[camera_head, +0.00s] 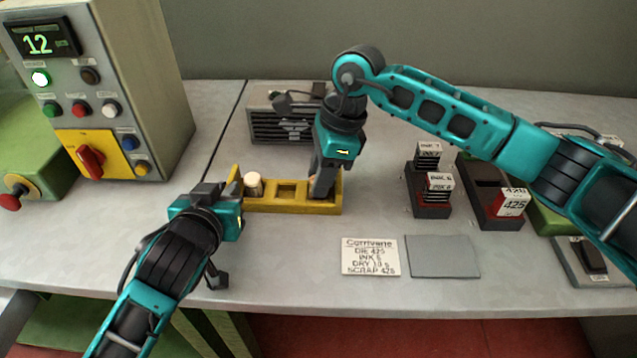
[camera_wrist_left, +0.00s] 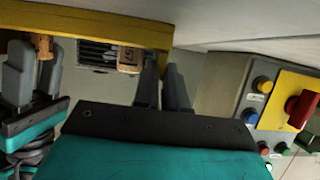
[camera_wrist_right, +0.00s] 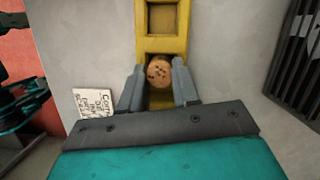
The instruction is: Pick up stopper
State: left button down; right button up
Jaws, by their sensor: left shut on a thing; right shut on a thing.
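A yellow rack (camera_head: 285,209) with square slots lies on the table. My left gripper (camera_head: 236,200) is shut on the rack's left end; its fingers also show at the rack's end in the left wrist view (camera_wrist_left: 165,88). A pale-topped stopper (camera_head: 254,184) stands in the left slot. The middle slot looks empty. My right gripper (camera_head: 321,190) points down at the rack's right end, shut on a brown speckled cork stopper (camera_wrist_right: 159,71). This cork also shows between its fingers in the left wrist view (camera_wrist_left: 44,46). I cannot tell whether it is lifted.
A control box (camera_head: 150,90) stands back left, and a grey vented unit (camera_head: 275,125) behind the rack. Stamps in dark holders (camera_head: 430,205) stand to the right. A written card (camera_head: 370,256) and a grey pad (camera_head: 443,257) lie in front.

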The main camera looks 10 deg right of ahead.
pick_arm(q)
jog(key=c, duration=1.1)
grip_release()
pick_arm(e)
notch_tip(320, 180, up, 10)
pick_arm(q)
jog(key=shift+s, duration=0.1)
